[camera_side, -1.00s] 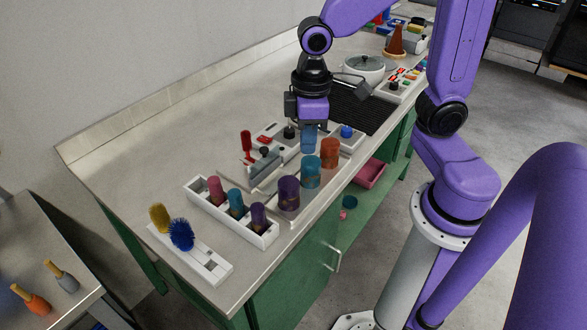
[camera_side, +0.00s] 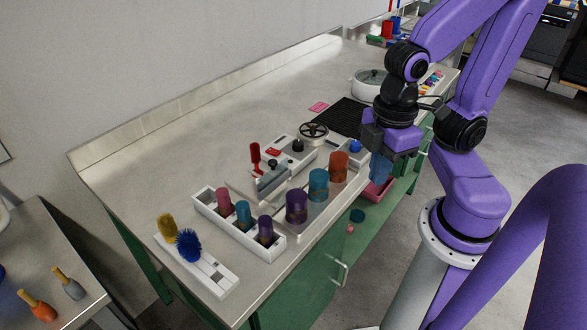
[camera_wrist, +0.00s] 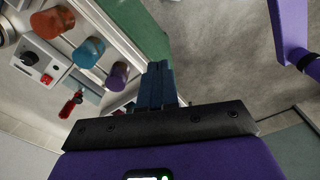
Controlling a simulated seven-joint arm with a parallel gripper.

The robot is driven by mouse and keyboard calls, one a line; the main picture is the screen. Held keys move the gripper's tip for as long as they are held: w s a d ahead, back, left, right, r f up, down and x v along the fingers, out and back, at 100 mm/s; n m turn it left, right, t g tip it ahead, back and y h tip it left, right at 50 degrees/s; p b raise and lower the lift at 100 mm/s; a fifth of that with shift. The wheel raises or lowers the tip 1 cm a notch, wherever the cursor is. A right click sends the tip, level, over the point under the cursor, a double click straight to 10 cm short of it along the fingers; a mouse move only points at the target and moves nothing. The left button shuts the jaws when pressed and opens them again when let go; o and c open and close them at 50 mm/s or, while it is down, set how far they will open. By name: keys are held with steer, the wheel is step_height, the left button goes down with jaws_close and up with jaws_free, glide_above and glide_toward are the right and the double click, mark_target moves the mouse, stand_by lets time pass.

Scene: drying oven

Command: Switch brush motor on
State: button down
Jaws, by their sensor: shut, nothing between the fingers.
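A white base with an upright yellow brush (camera_side: 166,226) and a blue bristle brush (camera_side: 189,246) stands at the near left end of the bench in the side view. The base (camera_side: 223,282) has small grey squares on its top that may be a switch; their state is too small to tell. My gripper (camera_side: 380,168) is at the bench's front edge, right of the orange cylinder, far from the brushes. In the wrist view its blue fingers (camera_wrist: 156,84) are together and empty, pointing past the bench edge. The brushes are not in the wrist view.
Purple (camera_side: 297,206), teal (camera_side: 318,184) and orange (camera_side: 338,167) cylinders stand in a tray near the edge. A rack of smaller cylinders (camera_side: 266,230) lies between them and the brushes. A white box with a red switch (camera_wrist: 46,78) and black knob stands behind. The bench's back left is clear.

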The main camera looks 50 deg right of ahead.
steer(key=w+a+r+n, duration=0.1)
steer(key=w+a+r, duration=0.15)
steer(key=w, duration=0.75)
steer(key=n+g, duration=0.2)
steer(key=n, duration=0.2)
glide_above(277, 152)
steer(key=w, duration=0.2)
step_height(277, 152, down, 4)
steer(key=shift+r, duration=0.25)
steer(key=f, duration=0.4)
steer(key=s+f, duration=0.1)
steer(key=f, duration=0.9)
steer(key=shift+s, duration=0.35)
steer(key=shift+s+f, duration=0.1)
steer(key=shift+f, duration=0.1)
